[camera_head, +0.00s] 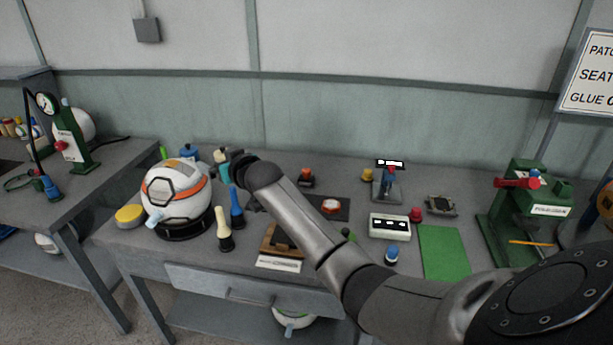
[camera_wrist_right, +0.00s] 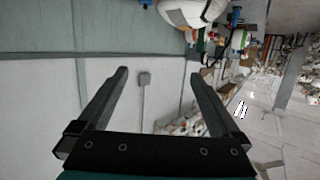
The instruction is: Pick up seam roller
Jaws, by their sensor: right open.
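No label or shape here clearly marks the seam roller. Two upright handled tools stand on the table in the head view, a cream-handled one (camera_head: 224,231) with a dark lower end and a blue-handled one (camera_head: 236,207); I cannot tell whether either is the roller. My right gripper (camera_wrist_right: 158,74) is open and empty in the wrist view, facing the wall. In the head view its wrist hangs over the table just right of the white ball, and the fingers are not clear. My left gripper is not in view.
The white and orange ball (camera_head: 177,190) sits on a black ring, beside a yellow round tin (camera_head: 129,216). A labelled wooden stand (camera_head: 270,247) is at the front. A white display box (camera_head: 390,227), green mat (camera_head: 443,252) and green press (camera_head: 525,215) are to the right.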

